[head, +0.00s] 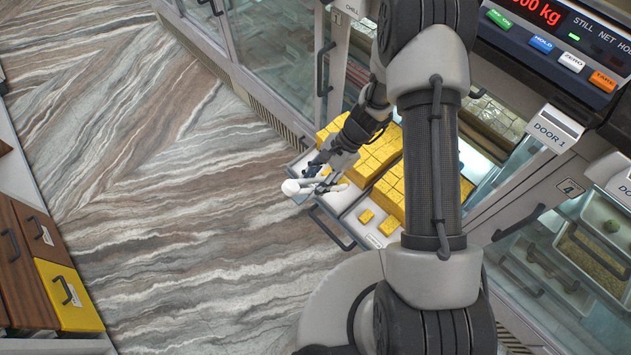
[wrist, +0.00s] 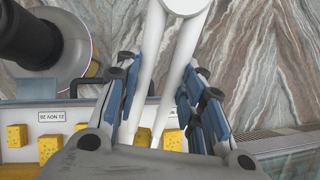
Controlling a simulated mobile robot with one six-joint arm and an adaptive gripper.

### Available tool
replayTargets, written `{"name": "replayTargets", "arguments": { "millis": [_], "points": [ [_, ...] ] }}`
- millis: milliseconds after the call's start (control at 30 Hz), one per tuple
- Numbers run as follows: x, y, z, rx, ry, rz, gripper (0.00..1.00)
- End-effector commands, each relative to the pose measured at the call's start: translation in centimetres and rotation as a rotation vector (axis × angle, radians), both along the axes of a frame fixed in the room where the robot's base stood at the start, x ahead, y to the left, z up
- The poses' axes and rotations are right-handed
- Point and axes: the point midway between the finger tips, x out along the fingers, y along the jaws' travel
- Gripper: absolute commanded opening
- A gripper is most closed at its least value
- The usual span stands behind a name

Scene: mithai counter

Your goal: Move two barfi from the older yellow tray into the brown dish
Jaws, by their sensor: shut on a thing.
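My gripper (head: 326,172) is shut on white tongs (head: 292,187), above the front edge of the pulled-out trays. In the wrist view, the tongs (wrist: 181,48) run between the blue-and-grey fingers of my gripper (wrist: 165,80), with two arms joined at a rounded end. Yellow barfi (head: 377,157) fill much of the trays. Two loose barfi (head: 366,216) (head: 388,226) lie near the front of the right tray (head: 350,219). Several barfi (wrist: 50,145) show in the wrist view beside a date label (wrist: 65,115). Which tray is older I cannot tell. No brown dish shows.
Glass counter doors (head: 270,50) stand behind the trays, and a scale display (head: 540,25) is at upper right. Brown drawers (head: 25,260) and a yellow drawer (head: 68,295) are at far left. The marbled floor (head: 170,200) between is clear.

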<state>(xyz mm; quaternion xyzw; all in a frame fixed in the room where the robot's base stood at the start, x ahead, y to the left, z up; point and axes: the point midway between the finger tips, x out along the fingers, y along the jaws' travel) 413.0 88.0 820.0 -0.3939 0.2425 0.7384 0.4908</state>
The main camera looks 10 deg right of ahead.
Motion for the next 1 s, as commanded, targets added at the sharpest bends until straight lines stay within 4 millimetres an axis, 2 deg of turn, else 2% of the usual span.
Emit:
{"name": "replayTargets", "arguments": {
  "millis": [33, 433, 833, 1000],
  "points": [
    [0.0, 0.0, 1.0, 0.0, -0.001, 0.001, 0.0],
    [0.0, 0.0, 5.6, 0.0, 0.0, 0.0, 0.0],
    [0.0, 0.0, 5.7, 0.0, 0.0, 0.011, 0.0],
    [-0.4, -0.2, 6.0, 0.0, -0.001, 0.154, 0.0]
  ]
}}
